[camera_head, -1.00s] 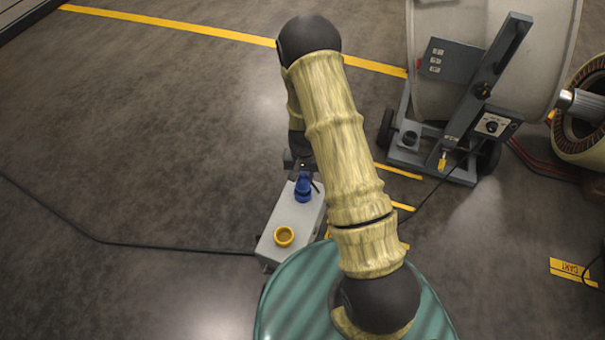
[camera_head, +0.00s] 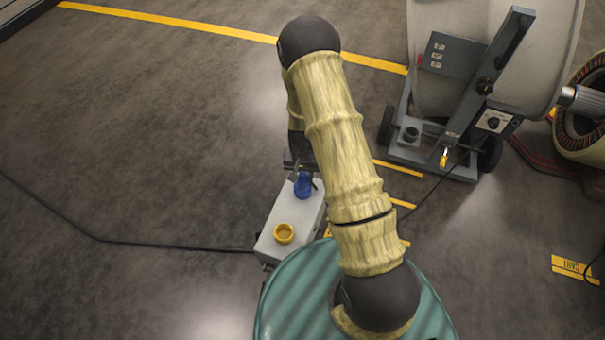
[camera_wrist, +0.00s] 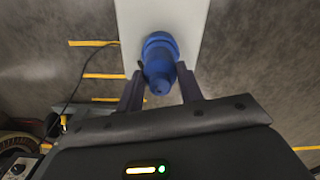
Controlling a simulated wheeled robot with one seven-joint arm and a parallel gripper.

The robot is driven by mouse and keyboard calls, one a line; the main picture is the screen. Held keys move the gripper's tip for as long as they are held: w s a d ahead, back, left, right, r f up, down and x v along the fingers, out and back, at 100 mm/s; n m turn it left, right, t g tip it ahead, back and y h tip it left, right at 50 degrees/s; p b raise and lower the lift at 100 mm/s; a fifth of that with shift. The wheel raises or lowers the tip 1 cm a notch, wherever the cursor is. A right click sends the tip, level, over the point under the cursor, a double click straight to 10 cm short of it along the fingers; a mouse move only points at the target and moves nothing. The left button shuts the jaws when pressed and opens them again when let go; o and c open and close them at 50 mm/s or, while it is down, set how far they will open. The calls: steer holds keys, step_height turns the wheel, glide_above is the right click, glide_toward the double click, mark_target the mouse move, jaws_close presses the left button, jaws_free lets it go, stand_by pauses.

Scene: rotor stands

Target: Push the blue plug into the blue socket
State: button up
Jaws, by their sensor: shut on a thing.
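The blue plug (camera_wrist: 160,72) is between the two fingers of my gripper (camera_wrist: 160,88) in the wrist view, and the fingers are shut on it. The blue socket (camera_wrist: 157,42) shows as a wider blue ring just beyond the plug, on top of the grey box. The plug lies in line with the socket and overlaps it in the picture; I cannot tell how deep it sits. In the head view the plug and socket merge into one blue shape (camera_head: 303,186) at the far end of the box, and my arm partly hides the gripper.
The grey box (camera_head: 272,258) also carries a yellow socket (camera_head: 284,233). A green round top (camera_head: 290,290) is close in front. A grey wheeled cart (camera_head: 440,160) with a yellow plug (camera_head: 444,157) stands right. A black cable (camera_head: 140,244) crosses the open floor at left.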

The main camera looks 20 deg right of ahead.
steer(key=o, duration=1)
step_height(320, 180, up, 17)
steer(key=p, duration=0.4)
steer(key=shift+r, duration=0.2)
stand_by(0.5)
